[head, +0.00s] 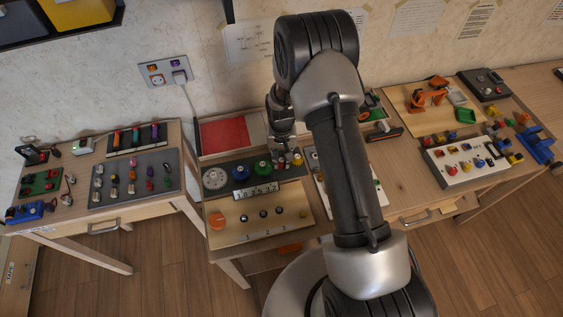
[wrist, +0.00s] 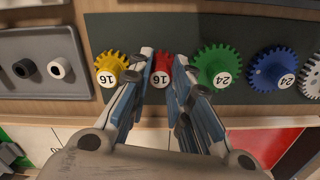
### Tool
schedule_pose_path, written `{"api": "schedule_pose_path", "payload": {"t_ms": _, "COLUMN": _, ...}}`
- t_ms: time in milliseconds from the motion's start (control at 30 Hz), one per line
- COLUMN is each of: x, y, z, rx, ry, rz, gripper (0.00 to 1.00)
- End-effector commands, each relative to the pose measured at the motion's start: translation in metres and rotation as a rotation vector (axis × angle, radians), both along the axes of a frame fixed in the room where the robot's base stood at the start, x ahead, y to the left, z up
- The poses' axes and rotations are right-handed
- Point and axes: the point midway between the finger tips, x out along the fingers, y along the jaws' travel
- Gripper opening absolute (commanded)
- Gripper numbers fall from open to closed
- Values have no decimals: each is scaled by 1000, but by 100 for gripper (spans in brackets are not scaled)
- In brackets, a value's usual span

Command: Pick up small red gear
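The small red gear (wrist: 161,71), marked 16, sits on the dark gear board, between a yellow gear and a green gear. In the wrist view my gripper (wrist: 162,66) has its two fingers on either side of the red gear, and they hide parts of its left and right edges. The fingers are spread, and I cannot tell whether they touch the gear. In the head view my gripper (head: 283,146) points down at the gear row, and the red gear is barely visible under it.
The yellow gear (wrist: 110,69) is close beside the left finger. The green gear (wrist: 218,67) is close to the right finger, with a blue gear (wrist: 272,71) and a white gear farther right. A grey tray (wrist: 42,62) with two small rings lies to the left.

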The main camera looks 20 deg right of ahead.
Motion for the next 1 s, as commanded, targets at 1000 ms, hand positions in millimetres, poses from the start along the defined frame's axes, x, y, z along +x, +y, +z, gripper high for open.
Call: {"api": "schedule_pose_path", "payload": {"t_ms": 1000, "x": 2, "y": 0, "z": 117, "rx": 0, "ry": -6, "rz": 0, "gripper": 7}}
